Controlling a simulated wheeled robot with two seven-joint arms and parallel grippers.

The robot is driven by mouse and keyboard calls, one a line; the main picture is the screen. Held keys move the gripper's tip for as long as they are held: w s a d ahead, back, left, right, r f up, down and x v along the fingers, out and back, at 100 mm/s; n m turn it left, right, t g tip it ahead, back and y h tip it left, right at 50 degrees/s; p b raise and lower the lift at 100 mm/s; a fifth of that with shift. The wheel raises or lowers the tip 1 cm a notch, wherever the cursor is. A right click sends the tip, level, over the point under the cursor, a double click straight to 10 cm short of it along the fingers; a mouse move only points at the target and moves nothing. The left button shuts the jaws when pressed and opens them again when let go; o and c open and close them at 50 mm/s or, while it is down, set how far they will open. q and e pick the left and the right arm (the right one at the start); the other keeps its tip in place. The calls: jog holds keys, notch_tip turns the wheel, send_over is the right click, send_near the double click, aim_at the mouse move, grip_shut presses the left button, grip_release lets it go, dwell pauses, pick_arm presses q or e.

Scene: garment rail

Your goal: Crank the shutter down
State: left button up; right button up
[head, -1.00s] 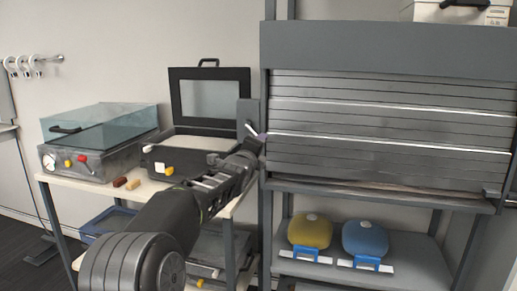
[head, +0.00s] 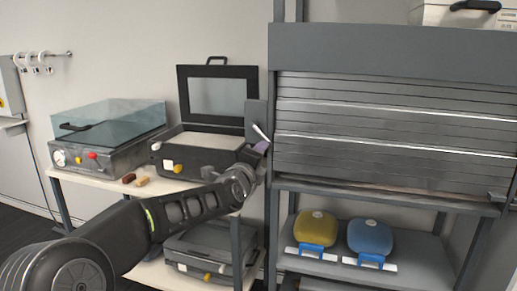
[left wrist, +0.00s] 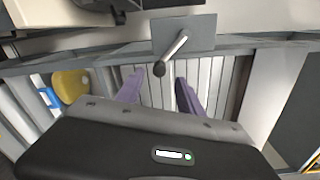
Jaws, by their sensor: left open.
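The grey slatted shutter (head: 390,128) hangs far down in the rack, its lower edge near the shelf below. The crank (head: 261,132) is a pale rod on a grey plate (head: 256,116) at the rack's left post. In the left wrist view the crank (left wrist: 175,46) ends in a dark knob (left wrist: 162,69). My left gripper (head: 262,147) is close below the crank, partly hidden by my own arm. In the left wrist view its purple fingers (left wrist: 160,84) are apart, with the knob in line with the gap at their tips. I cannot tell if they touch. My right gripper is not in view.
A bench left of the rack holds an open-lidded dark case (head: 200,145) and a glass-lidded box (head: 108,135). Yellow (head: 317,228) and blue (head: 370,237) rounded items stand on the shelf under the shutter. A white box (head: 465,14) is on top.

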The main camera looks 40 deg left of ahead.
pick_arm(q)
jog(key=shift+s+d+f, duration=0.1)
jog(key=shift+s+d, duration=0.05)
jog(key=shift+o, duration=0.2)
jog(key=s+a+f+n+g+y+p, duration=0.1)
jog(key=s+a+n+g+p, duration=0.15)
jog(key=a+p, duration=0.25)
jog(key=s+a+n+g+y+p, duration=0.1)
jog(key=s+a+y+p, duration=0.1)
jog(key=s+a+p, duration=0.3)
jog(key=w+d+n+t+h+p, duration=0.1)
jog(key=d+n, duration=0.4)
jog(key=n, duration=0.5)
jog(key=w+d+n+t+h+p, duration=0.1)
jog(key=w+d+n, duration=0.4)
jog(key=n, duration=0.6)
jog(key=shift+w+r+t+h, duration=0.45)
jog(key=shift+t+h, duration=0.45)
jog(key=shift+t, duration=0.15)
jog(key=shift+a, duration=0.1)
